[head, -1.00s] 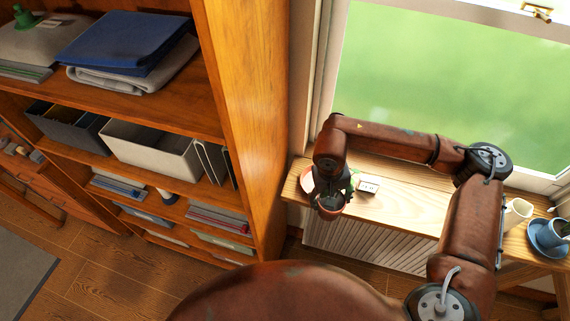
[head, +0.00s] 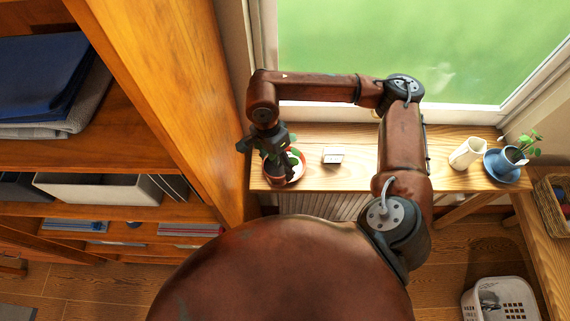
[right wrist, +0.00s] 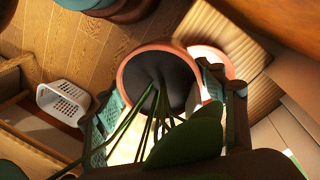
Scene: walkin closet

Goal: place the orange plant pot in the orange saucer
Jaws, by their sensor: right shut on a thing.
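The orange plant pot (right wrist: 126,82) has dark soil and green leafy stems. In the right wrist view its rim lies between the fingers of my right gripper (right wrist: 168,108), which is shut on it. In the head view my right gripper (head: 268,146) points down over the left end of the sill, with the pot (head: 276,174) below it, partly hidden by the fingers. The orange saucer (head: 302,166) shows just right of the pot, partly covered by it. In the right wrist view the saucer (right wrist: 214,58) sticks out past the pot's rim, off-centre. I cannot tell whether they touch. My left gripper is not in view.
The wooden sill (head: 350,175) has a small white card (head: 333,155) right of the saucer. Farther right are a white cup (head: 467,153) and a blue pot (head: 508,160) with a plant. A tall wooden shelf (head: 170,90) stands close on the left. A white basket (head: 500,300) is on the floor.

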